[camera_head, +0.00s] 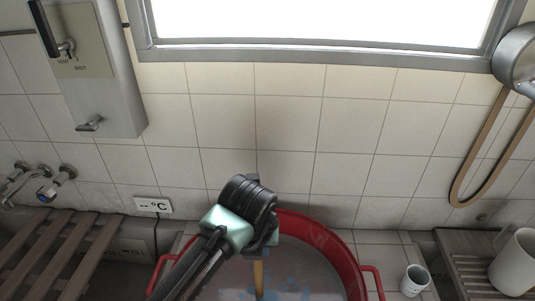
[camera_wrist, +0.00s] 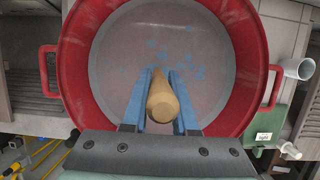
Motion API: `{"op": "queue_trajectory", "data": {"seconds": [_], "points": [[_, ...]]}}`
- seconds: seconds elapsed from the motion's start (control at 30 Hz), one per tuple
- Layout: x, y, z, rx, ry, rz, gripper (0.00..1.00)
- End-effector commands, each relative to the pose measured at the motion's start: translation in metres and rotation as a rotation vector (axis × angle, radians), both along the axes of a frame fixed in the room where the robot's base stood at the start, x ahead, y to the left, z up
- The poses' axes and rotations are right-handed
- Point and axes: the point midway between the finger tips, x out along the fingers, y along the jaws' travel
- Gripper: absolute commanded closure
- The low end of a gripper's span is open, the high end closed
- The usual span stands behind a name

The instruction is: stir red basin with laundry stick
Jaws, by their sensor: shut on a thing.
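The red basin (camera_head: 343,259) is at the bottom centre of the head view, with a handle on each side. It fills most of the wrist view (camera_wrist: 222,25) and holds greyish liquid with blue specks. The wooden laundry stick (camera_head: 258,279) points down from my gripper over the basin in the head view. In the wrist view the stick (camera_wrist: 162,101) is seen end-on between the two blue fingers. My gripper (camera_wrist: 160,100) is shut on it, above the basin. How deep the stick's lower end reaches is hidden.
A white mug (camera_head: 415,280) stands right of the basin, and a pitcher (camera_head: 515,265) is on the slatted rack at far right. Another slatted wooden rack (camera_head: 50,250) is at left, below the taps (camera_head: 45,183).

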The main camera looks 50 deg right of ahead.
Motion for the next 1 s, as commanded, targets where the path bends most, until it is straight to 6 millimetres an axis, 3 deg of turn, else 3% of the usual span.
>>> {"op": "queue_trajectory", "data": {"seconds": [0.1,0.27,0.7,1.0], "points": [[0.001,0.014,0.000,-0.001,0.001,0.002,1.00],[0.000,0.020,0.000,-0.001,0.001,-0.002,1.00],[-0.041,0.023,0.000,-0.001,0.001,0.000,1.00],[-0.024,0.002,0.000,0.000,0.000,-0.001,1.00]]}}
